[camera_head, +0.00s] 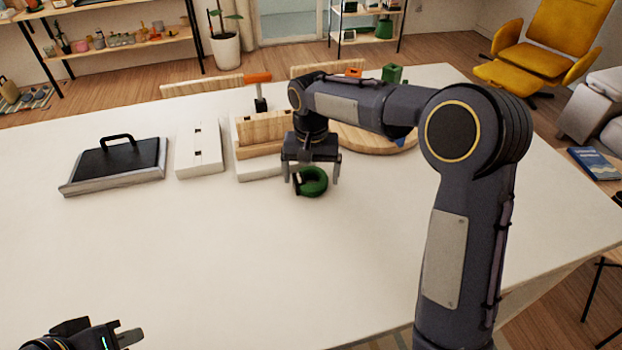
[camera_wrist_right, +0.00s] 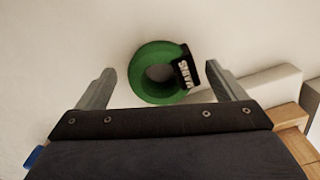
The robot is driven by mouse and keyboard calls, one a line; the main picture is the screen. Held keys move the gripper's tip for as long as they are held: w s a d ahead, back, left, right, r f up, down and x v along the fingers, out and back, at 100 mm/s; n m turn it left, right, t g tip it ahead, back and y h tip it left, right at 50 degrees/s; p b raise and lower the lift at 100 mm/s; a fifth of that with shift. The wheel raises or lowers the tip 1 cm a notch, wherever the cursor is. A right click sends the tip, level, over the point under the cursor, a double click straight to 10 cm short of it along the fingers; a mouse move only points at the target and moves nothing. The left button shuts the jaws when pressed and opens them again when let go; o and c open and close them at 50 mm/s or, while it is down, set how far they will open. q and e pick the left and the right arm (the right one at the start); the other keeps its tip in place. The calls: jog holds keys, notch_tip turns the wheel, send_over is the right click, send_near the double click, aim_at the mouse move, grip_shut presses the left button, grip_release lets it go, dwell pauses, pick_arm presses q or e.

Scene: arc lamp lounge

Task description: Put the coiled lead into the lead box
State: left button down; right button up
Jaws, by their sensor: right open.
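The coiled lead is a green ring (camera_head: 313,182) with a black tag that bears white letters. It lies on the white table, and it also shows in the right wrist view (camera_wrist_right: 143,78). My right gripper (camera_head: 314,178) is open and points down over the lead. In the right wrist view the ring lies between and slightly beyond the two open fingertips (camera_wrist_right: 160,72), with a gap on each side. A wooden box-like piece (camera_head: 262,132) stands just behind; I cannot tell whether it is the lead box. My left gripper (camera_head: 108,336) is at the bottom left, partly cut off, far from the lead.
A black-topped tray with a handle (camera_head: 118,160) and a white block (camera_head: 199,150) stand to the left on the table (camera_head: 190,260). A round wooden board (camera_head: 385,138) and a green block (camera_head: 392,74) are behind my right arm. The front middle is clear.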

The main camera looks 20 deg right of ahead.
aim_at(311, 180)
notch_tip(311, 180, up, 9)
jog(key=s+d+t+y, duration=0.1)
jog(key=s+d+t, duration=0.1)
jog(key=s, duration=1)
jog(key=s+d+n+t+y, duration=0.1)
jog(key=s+d, duration=0.4)
jog(key=s, duration=0.6)
jog(key=shift+s+f+n+t+y+p, duration=0.35)
jog(key=shift+t+y, duration=0.25)
jog(key=shift+y, duration=0.2)
jog(key=shift+t, duration=0.7)
jog(key=s+f, duration=0.1)
jog(key=s+a+f, duration=0.1)
jog(key=s, duration=0.1)
jog(key=s+f, duration=0.1)
jog(key=s, duration=0.1)
jog(key=shift+a+f, duration=0.25)
jog(key=shift+f, duration=0.05)
jog(key=shift+c, duration=0.6)
jog(key=shift+s+a+f, duration=0.1)
jog(key=shift+s+f, duration=0.1)
jog(key=shift+f, duration=0.1)
jog(key=shift+c, duration=0.6)
